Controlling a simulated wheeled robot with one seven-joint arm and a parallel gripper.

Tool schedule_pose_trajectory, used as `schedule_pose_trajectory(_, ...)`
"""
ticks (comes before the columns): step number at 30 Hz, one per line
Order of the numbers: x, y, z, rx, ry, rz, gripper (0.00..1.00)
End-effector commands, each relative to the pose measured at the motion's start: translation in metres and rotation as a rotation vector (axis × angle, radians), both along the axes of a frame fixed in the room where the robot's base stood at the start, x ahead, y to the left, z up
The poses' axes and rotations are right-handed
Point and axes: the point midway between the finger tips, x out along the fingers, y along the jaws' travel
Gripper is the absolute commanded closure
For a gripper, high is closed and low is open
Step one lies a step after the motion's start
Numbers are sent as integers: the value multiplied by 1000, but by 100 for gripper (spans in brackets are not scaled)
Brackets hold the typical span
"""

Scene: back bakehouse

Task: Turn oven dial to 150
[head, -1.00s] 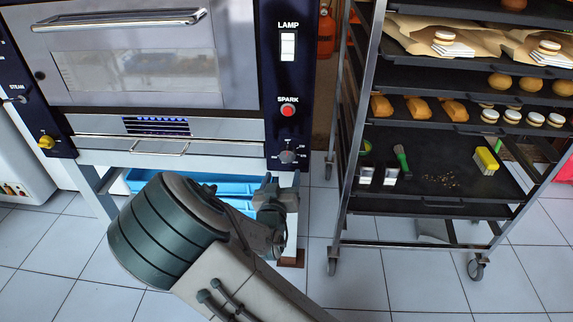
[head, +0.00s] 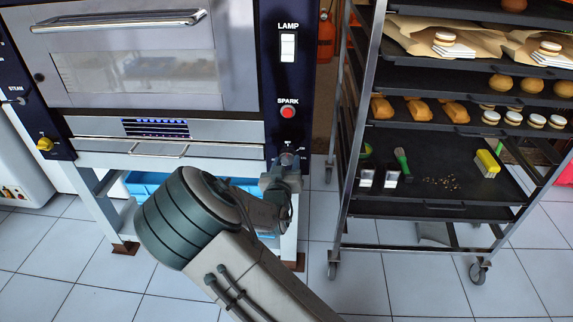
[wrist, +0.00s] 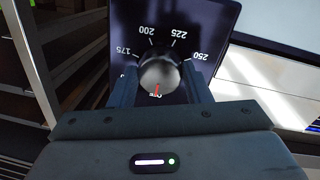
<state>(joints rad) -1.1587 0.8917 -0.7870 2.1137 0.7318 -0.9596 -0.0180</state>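The oven dial (wrist: 159,73) is a round grey knob on a dark panel, with white 175, 200, 225 and 250 marks around it in the wrist view. Its red line points at the OFF mark at the bottom of the picture. The 150 mark is not readable. My gripper (wrist: 161,82) has one finger on each side of the knob and looks open; I cannot tell whether either finger touches it. In the head view my gripper (head: 287,165) is at the lower end of the oven's right panel and largely covers the dial.
The oven (head: 150,70) has a red SPARK button (head: 288,112) and a white LAMP switch (head: 288,47) above the dial. A wheeled tray rack (head: 345,170) with baked goods stands close on the right. A blue crate (head: 150,185) is under the oven.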

Motion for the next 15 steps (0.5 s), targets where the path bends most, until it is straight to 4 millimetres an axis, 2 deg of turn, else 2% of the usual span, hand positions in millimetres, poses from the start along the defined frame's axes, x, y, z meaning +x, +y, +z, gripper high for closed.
schedule_pose_trajectory(8, 0, 0, -1, 22, -1, -1, 79)
schedule_pose_trajectory(15, 0, 0, -2, 137, -5, -1, 79)
